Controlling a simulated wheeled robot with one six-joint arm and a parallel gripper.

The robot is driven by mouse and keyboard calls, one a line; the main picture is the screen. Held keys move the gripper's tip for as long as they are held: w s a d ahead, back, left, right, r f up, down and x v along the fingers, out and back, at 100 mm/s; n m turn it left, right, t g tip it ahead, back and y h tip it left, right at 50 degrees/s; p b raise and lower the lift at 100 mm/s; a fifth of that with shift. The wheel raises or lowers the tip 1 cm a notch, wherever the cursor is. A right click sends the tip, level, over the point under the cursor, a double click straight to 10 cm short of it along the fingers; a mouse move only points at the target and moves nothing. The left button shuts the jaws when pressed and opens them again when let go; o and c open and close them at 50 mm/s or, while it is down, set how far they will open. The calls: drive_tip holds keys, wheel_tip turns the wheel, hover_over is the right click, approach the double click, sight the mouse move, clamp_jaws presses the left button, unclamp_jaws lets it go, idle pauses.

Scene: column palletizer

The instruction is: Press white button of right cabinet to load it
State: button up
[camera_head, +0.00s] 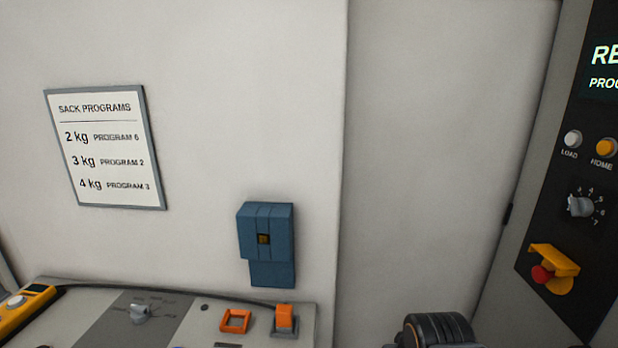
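The right cabinet (549,220) stands at the right edge, with a dark control panel on its face. Its white button (572,139), labelled LOAD, sits at the upper left of the panel, beside the yellow HOME button (606,147). Below them is a rotary knob (580,206) with numbered positions. A dark rounded part, which looks like my arm, shows at the bottom, right of the middle, below and left of the panel. My gripper's fingers do not show, and nothing covers the white button.
A red button under a yellow guard (553,262) sits low on the panel. A display (602,70) is cut off at the top right. A sack programs sign (108,147) and a blue box (267,243) are on the wall. A grey console (182,322) stands at lower left.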

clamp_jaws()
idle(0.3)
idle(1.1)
